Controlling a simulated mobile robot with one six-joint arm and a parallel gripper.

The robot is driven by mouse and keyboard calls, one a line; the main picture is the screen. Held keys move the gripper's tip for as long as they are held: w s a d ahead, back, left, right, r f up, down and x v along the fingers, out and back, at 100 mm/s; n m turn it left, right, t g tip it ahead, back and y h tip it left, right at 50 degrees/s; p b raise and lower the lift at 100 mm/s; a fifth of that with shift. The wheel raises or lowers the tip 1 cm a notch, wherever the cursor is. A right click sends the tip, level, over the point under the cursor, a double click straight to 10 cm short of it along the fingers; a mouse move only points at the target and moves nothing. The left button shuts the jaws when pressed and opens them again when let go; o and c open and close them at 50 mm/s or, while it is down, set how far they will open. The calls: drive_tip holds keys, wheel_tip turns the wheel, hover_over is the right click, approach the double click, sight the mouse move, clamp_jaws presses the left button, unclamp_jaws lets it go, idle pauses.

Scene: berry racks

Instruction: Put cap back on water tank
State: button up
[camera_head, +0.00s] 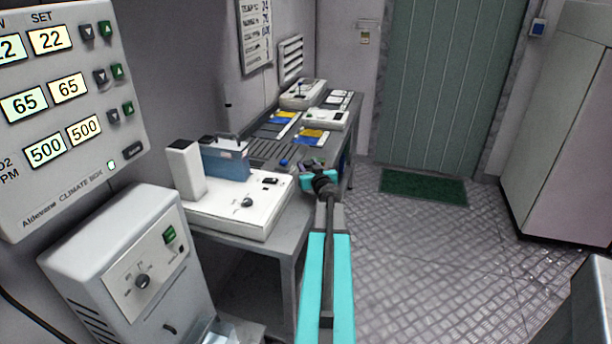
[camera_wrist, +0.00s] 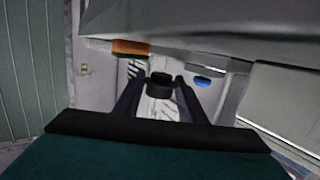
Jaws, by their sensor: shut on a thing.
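A blue-tinted water tank (camera_head: 226,162) stands on a white machine (camera_head: 240,210) at the near end of the bench, beside a pale upright block. My gripper (camera_head: 308,166) is over the bench, right of the tank and apart from it. In the wrist view my gripper (camera_wrist: 158,82) is shut on a small round black cap (camera_wrist: 160,88), held between the fingertips. In the head view the held cap is too small to make out clearly. The tank's opening cannot be made out.
A small blue round thing (camera_head: 283,162) lies near my gripper; a blue thing also shows in the wrist view (camera_wrist: 203,81). Further devices (camera_head: 303,94) stand along the bench (camera_head: 262,151). A grey box with a dial (camera_head: 125,260) is at the near left.

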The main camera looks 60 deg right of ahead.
drive_tip(key=shift+w+d+f+b, duration=0.15)
drive_tip(key=shift+f+b, duration=0.85)
drive_tip(key=shift+f, duration=0.8)
drive_tip(key=shift+f, duration=0.15)
drive_tip(key=o, duration=0.8)
drive_tip(key=shift+c, duration=0.2)
drive_tip(key=shift+r, duration=0.2)
drive_tip(key=shift+p+v, duration=0.7)
drive_tip(key=shift+v, duration=5.35)
drive_tip(key=shift+f, duration=0.1)
